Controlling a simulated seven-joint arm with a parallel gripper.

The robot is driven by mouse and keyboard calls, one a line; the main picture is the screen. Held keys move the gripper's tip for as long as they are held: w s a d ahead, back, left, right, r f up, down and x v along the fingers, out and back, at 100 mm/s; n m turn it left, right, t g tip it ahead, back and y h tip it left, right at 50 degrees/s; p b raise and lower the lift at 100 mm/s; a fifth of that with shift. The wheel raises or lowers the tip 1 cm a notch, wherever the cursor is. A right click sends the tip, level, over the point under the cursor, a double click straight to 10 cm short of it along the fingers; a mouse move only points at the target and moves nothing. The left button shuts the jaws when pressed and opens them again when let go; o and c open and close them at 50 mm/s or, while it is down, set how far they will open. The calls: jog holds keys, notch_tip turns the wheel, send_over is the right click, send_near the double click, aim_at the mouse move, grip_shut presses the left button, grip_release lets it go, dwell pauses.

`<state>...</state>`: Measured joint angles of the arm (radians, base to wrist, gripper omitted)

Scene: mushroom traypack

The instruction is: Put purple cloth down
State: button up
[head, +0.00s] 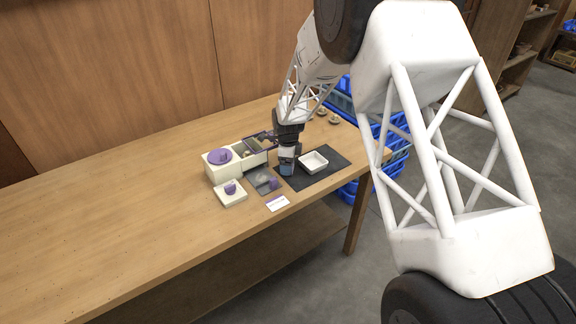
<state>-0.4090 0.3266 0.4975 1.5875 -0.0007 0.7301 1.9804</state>
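My gripper (287,165) points down over the table, just left of the white tray on the dark mat. Its fingertips are small and dark here, and I cannot tell whether they are open or shut. A small purple piece (272,184), possibly the cloth, shows at the grey tray (259,180), left of and below my gripper. Another purple piece (230,188) sits on a white square dish (231,196) further left. I cannot tell which of them is the cloth, or whether my gripper touches anything.
A white box (213,172) with a purple round top (220,156) stands behind the dish. A white tray (314,162) lies on the dark mat (325,176). A white card (277,203) lies near the front edge. Mushrooms (334,119) lie behind. The wooden table (110,230) is clear at left.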

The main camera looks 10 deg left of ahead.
notch_tip(320, 180, up, 11)
jog(key=shift+f, duration=0.2)
dwell(0.3)
dwell(0.8)
jog(key=s+d+r+n+t, duration=0.1)
jog(key=s+d+r+n, duration=0.8)
jog(key=s+d+r, duration=1.2)
jog(key=s+d+n, duration=0.4)
jog(key=s+d, duration=0.2)
jog(key=s, duration=0.7)
jog(key=s+d+n+t, duration=0.1)
jog(key=s+d+n, duration=0.3)
jog(key=s, duration=0.9)
jog(key=d, duration=0.3)
jog(key=shift+s+f+n+t, duration=0.25)
jog(key=shift+s+n+t, duration=0.05)
jog(key=shift+s+n, duration=0.1)
